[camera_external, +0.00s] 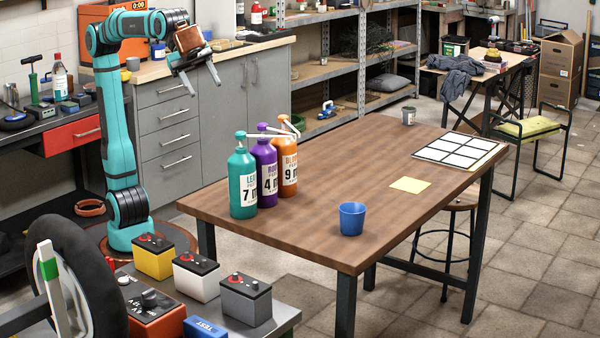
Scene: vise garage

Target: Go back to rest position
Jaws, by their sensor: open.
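My gripper (198,80) is raised in the upper left, in front of the grey cabinets, above and to the left of the wooden table (330,190). Its two fingers are spread apart, and nothing shows between them. My arm stands upright on its base and bends over to the right at the top. The gripper touches nothing that I can see.
Batteries (195,277) and a tyre (75,275) are in front.

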